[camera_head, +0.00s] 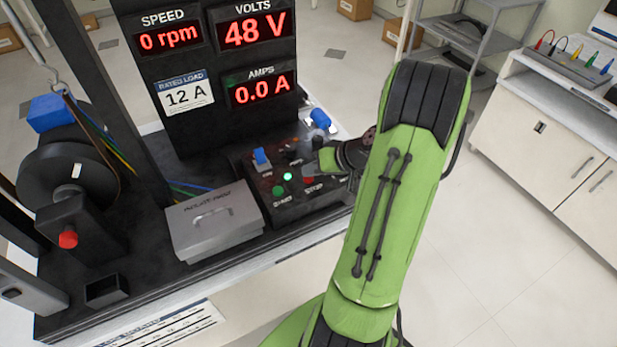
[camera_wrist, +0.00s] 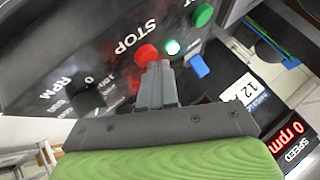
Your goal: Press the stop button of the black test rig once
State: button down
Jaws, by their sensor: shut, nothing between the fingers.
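The black test rig's control box (camera_head: 262,186) stands at the front of the black bench. The red stop button (camera_wrist: 147,54) sits beside the white word STOP. In the head view the stop button (camera_head: 308,180) is a small red spot below my gripper (camera_head: 322,160). In the wrist view my gripper (camera_wrist: 157,72) is shut and empty, and its fingertips overlap the button's near edge. I cannot tell if they touch it. A lit green lamp (camera_wrist: 172,47) and a green start button (camera_wrist: 202,15) are nearby. The displays read 0 rpm, 48 V and 0.0 A.
A blue switch (camera_wrist: 197,66) and a black RPM knob (camera_wrist: 88,93) flank the stop button. A grey lidded box (camera_head: 213,222) stands left of the control box. The display panel (camera_head: 210,110) rises behind. Open floor (camera_head: 480,260) lies to the right.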

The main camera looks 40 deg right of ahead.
aim_at(312, 179)
jog(key=shift+f+b, duration=0.3)
jog(key=shift+f, duration=0.05)
jog(key=shift+r, duration=0.15)
dwell(0.3)
jog(key=shift+r+p, duration=0.65)
jog(key=shift+r, duration=0.15)
notch_tip(312, 179, up, 5)
jog(key=p, duration=0.4)
jog(key=shift+r, duration=0.1)
dwell(0.4)
